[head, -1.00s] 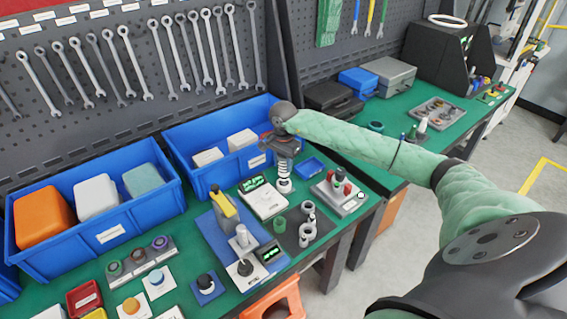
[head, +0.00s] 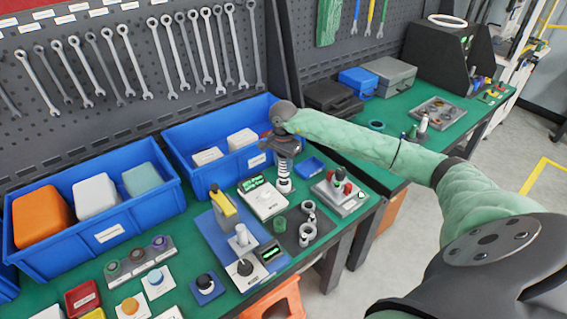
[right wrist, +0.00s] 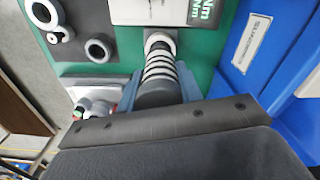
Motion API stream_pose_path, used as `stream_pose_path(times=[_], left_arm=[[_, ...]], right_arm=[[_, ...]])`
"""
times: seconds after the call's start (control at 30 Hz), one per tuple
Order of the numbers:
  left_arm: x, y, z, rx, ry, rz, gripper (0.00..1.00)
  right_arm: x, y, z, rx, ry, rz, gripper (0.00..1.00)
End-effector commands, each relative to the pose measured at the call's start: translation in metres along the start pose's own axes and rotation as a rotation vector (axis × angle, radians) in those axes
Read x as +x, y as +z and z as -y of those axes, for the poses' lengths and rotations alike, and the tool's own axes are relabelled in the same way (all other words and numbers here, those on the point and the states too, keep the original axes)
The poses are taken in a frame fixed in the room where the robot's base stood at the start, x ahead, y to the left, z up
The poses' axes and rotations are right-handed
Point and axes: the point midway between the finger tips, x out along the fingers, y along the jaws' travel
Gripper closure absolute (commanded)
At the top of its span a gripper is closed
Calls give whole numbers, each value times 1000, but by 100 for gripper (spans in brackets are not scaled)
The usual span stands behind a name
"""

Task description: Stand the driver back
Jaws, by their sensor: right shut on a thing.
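My right gripper (head: 284,158) is shut on the driver (head: 284,172), a dark grey cylinder with black and white rings. The driver also shows in the right wrist view (right wrist: 160,74), between the fingers of my right gripper (right wrist: 158,90). It is about upright. My left gripper is not in view.
A grey box with red knobs (head: 340,196) is to the right. A dark mat with metal rings (head: 308,234) lies in front.

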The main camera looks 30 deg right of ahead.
Motion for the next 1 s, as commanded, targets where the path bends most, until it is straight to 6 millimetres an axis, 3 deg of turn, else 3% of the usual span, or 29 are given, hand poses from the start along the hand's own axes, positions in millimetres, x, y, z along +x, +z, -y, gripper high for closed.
stream_pose_path(times=[0.87,0.9,1.0], left_arm=[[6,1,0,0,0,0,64],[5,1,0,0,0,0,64],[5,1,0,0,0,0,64]], right_arm=[[1,0,0,0,-1,0,92],[0,0,0,0,0,0,59],[1,0,0,0,0,0,39]])
